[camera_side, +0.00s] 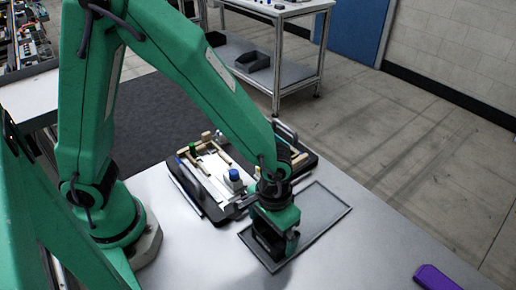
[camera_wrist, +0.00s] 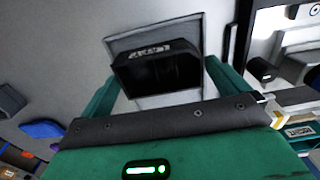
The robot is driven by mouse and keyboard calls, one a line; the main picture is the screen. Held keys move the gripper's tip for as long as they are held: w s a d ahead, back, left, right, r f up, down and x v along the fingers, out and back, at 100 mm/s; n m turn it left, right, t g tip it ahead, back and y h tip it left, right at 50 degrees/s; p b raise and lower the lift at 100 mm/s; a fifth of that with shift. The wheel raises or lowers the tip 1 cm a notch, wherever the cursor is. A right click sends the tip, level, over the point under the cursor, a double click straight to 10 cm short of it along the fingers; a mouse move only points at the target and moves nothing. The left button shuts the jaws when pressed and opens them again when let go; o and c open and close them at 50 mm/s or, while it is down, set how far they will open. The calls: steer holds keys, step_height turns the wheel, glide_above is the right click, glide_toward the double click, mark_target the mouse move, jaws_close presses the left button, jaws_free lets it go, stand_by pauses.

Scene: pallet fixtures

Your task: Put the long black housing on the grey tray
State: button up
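The long black housing (camera_wrist: 158,72) sits between the two green fingers of my gripper (camera_wrist: 165,88) in the wrist view, with both fingers close against its ends. In the side view my gripper (camera_side: 274,240) points down over the left part of the grey tray (camera_side: 325,212), and the dark housing (camera_side: 266,238) shows partly between the fingers. The tray also shows behind the housing in the wrist view (camera_wrist: 140,40). Whether the housing touches the tray floor or hangs just above it, I cannot tell.
A black pallet fixture (camera_side: 188,191) with pale blocks and a blue-topped part (camera_side: 234,175) stands directly behind and left of the tray. A purple object (camera_side: 436,277) lies at the front right. The white table between it and the tray is clear.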

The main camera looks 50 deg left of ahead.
mark_target(271, 235)
steer(key=shift+r, duration=0.15)
step_height(271, 235, up, 12)
stand_by(0.7)
stand_by(0.5)
steer(key=s+a+r+t, duration=0.2)
steer(key=a+r, duration=0.3)
steer(key=a, duration=0.5)
steer(key=s+a+r+t, duration=0.2)
steer(key=a+r+t, duration=0.1)
steer(key=a, duration=0.7)
steer(key=shift+s+a+r+t, duration=0.25)
steer(key=shift+s+r+t, duration=0.05)
steer(key=shift+r, duration=0.6)
steer(key=shift+c, duration=0.4)
